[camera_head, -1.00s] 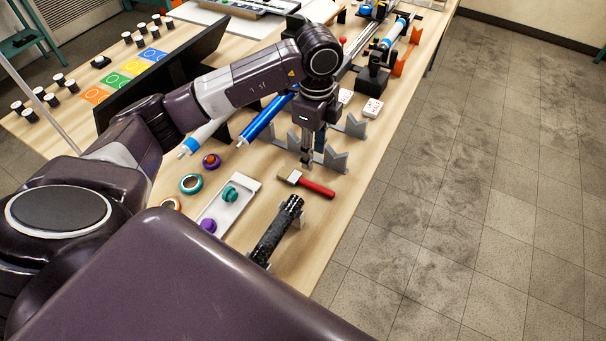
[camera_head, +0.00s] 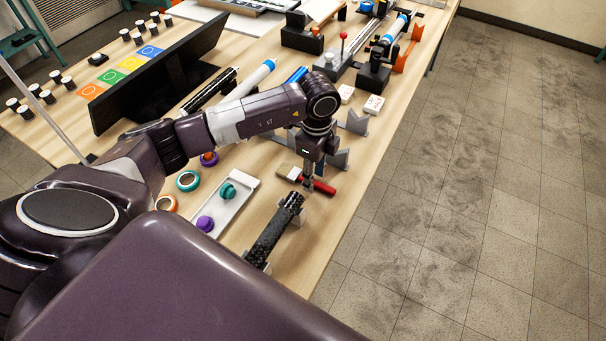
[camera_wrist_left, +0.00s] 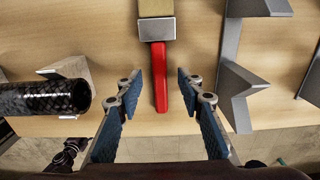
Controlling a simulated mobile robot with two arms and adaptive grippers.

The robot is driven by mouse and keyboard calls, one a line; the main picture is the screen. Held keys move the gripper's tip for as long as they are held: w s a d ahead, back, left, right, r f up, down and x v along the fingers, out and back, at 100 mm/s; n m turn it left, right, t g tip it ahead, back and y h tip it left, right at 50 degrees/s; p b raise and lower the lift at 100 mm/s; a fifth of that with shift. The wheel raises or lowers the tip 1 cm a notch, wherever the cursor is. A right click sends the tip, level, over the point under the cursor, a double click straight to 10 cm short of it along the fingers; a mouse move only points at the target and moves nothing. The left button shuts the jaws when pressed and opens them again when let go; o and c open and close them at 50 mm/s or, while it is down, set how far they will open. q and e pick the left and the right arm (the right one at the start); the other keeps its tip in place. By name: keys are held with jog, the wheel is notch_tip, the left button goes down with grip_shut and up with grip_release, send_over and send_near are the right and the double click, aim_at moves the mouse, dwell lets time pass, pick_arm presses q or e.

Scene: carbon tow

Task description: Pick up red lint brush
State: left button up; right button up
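The red lint brush lies on the wooden table near its right edge in the head view, with its red handle (camera_head: 322,187) toward the edge and its pale head (camera_head: 288,171) to the left. My left gripper (camera_head: 308,185) is over the handle, pointing down. In the left wrist view the red handle (camera_wrist_left: 159,78) lies between the two spread fingers of my left gripper (camera_wrist_left: 160,95), with a gap on each side. A metal band (camera_wrist_left: 156,29) joins handle and head. My right gripper is not in view.
A black carbon roll (camera_head: 272,230) rests on grey supports close in front of the brush; it also shows in the left wrist view (camera_wrist_left: 45,98). Grey V-shaped stands (camera_head: 340,159) stand just behind. A white tray (camera_head: 236,201) with spools lies to the left.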

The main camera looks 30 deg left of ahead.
pick_arm(q)
jog(key=shift+f, duration=0.5)
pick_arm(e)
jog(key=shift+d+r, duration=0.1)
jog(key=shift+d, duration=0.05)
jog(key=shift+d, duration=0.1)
pick_arm(q)
grip_shut()
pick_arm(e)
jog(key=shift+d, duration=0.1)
pick_arm(q)
jog(key=shift+r, duration=0.2)
jog(key=shift+r, duration=0.6)
notch_tip(320, 180, up, 18)
jog(key=b, duration=0.2)
jog(key=shift+r+b, duration=0.25)
jog(key=shift+b, duration=0.05)
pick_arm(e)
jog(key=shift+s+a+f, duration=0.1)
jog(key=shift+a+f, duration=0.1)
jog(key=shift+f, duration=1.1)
